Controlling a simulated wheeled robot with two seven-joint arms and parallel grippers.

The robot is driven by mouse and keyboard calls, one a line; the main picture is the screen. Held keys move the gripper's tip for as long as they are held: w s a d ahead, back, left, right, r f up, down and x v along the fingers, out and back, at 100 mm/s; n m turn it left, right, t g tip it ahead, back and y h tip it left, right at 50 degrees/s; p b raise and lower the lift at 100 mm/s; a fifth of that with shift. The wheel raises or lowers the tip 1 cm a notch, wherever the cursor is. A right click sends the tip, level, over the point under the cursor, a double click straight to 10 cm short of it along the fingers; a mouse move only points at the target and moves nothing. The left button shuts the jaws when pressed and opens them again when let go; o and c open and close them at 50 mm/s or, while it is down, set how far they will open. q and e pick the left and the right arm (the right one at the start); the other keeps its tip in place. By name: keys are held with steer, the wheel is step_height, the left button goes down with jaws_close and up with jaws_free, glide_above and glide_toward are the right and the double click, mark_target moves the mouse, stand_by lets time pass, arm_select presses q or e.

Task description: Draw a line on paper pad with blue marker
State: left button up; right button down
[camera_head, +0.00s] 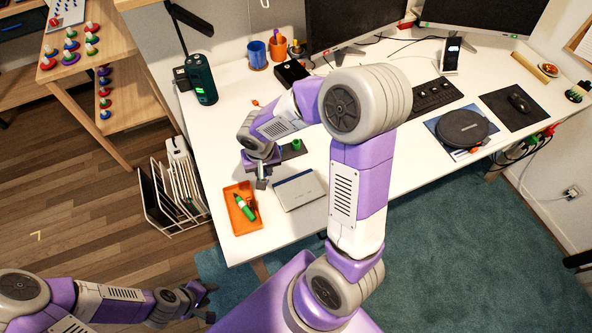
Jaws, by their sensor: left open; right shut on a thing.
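The paper pad (300,190), pale with a dark blue strip along its far edge, lies flat on the white desk. My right gripper (261,182) is just left of the pad's far left corner, above the desk. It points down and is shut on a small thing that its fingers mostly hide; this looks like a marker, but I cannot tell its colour. An orange tray (234,218) left of the pad holds a green marker (246,212) and a dark reddish item. My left gripper (208,300) is open and empty, low at the left, away from the desk.
The white desk (225,145) also carries a dark green speaker (201,80), blue (257,54) and orange (278,48) cups, a keyboard (435,95) and a round black case (462,128). A file rack (172,185) stands left of the desk. My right arm hides some desk.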

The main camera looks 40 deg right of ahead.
arm_select(q)
step_height(320, 180, down, 7)
steer(key=b, duration=0.6)
arm_select(e)
steer(key=shift+s+d+f+m, duration=0.5)
steer(key=shift+d+f+m, duration=0.35)
steer(key=shift+d+f, duration=0.2)
steer(key=shift+s+d+f+m, duration=0.5)
steer(key=shift+d+f+m, duration=0.4)
steer(key=shift+d+f, duration=0.1)
steer(key=shift+s+d+f+m, duration=0.5)
steer(key=shift+d+f+m, duration=0.35)
steer(key=shift+d+f, duration=0.15)
arm_select(q)
steer(key=shift+f, duration=0.1)
steer(key=shift+f+b, duration=0.45)
arm_select(e)
steer(key=shift+f, duration=0.45)
arm_select(q)
steer(key=shift+a+f+b, duration=0.1)
steer(key=shift+f+b, duration=0.45)
steer(key=shift+f, duration=0.05)
arm_select(e)
steer(key=shift+h, duration=0.3)
steer(key=shift+s+d, duration=0.3)
steer(key=shift+d, duration=0.7)
steer(key=shift+s+d, duration=0.25)
steer(key=shift+d, duration=0.75)
